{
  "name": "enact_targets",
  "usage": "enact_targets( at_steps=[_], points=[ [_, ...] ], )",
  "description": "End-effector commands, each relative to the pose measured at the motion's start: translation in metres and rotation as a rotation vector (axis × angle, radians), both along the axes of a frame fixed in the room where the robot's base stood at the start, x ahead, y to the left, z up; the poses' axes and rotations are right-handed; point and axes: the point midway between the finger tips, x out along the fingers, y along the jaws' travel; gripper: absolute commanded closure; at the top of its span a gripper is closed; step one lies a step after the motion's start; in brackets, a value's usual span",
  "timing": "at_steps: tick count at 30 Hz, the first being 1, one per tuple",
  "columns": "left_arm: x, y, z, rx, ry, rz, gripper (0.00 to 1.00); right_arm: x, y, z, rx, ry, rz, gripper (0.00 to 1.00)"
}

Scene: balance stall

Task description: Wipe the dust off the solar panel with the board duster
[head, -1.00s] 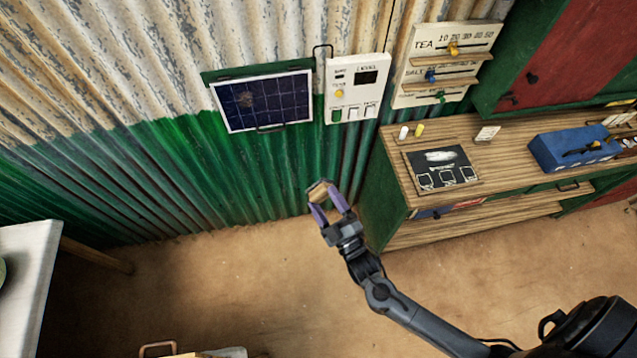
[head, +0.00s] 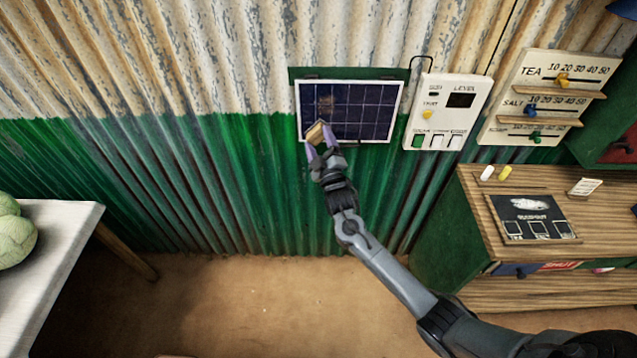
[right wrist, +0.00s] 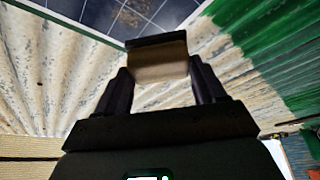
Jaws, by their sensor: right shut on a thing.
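The solar panel (head: 362,108) hangs on the corrugated wall, dark blue with a white frame. A brownish dust patch (head: 326,103) shows on its left part. My right gripper (head: 322,146) is shut on the board duster (head: 316,133), a small block with a wooden-looking body, in front of the panel's lower left corner. In the right wrist view the duster (right wrist: 158,62) sits between the fingers, with a dark edge on its far side, and part of the panel (right wrist: 125,15) shows beyond it. I cannot tell whether the duster touches the panel. My left gripper is not in view.
A control box (head: 446,112) with switches hangs right of the panel, and a slider board (head: 545,97) beyond it. A wooden counter (head: 470,195) with a slate (head: 533,218) and chalks stands at right. A white table (head: 60,220) with green produce is at left. The floor between is clear.

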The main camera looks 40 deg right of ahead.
Motion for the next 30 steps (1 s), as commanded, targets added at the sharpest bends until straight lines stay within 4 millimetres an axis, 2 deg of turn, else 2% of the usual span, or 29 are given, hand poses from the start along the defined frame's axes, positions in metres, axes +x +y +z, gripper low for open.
enact_targets(
  at_steps=[1,7,24,30],
  points=[
    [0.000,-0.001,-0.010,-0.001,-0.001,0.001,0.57,0.004,-0.002,0.005,-0.001,-0.005,-0.001,0.55],
    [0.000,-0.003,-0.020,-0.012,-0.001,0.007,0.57,0.015,-0.004,0.022,-0.002,-0.001,-0.002,0.55],
    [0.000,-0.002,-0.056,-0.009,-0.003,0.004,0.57,0.050,-0.031,0.022,-0.002,-0.001,-0.002,0.55],
    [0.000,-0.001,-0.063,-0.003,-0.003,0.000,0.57,0.058,-0.038,0.024,-0.002,0.000,-0.002,0.55]
  ],
)
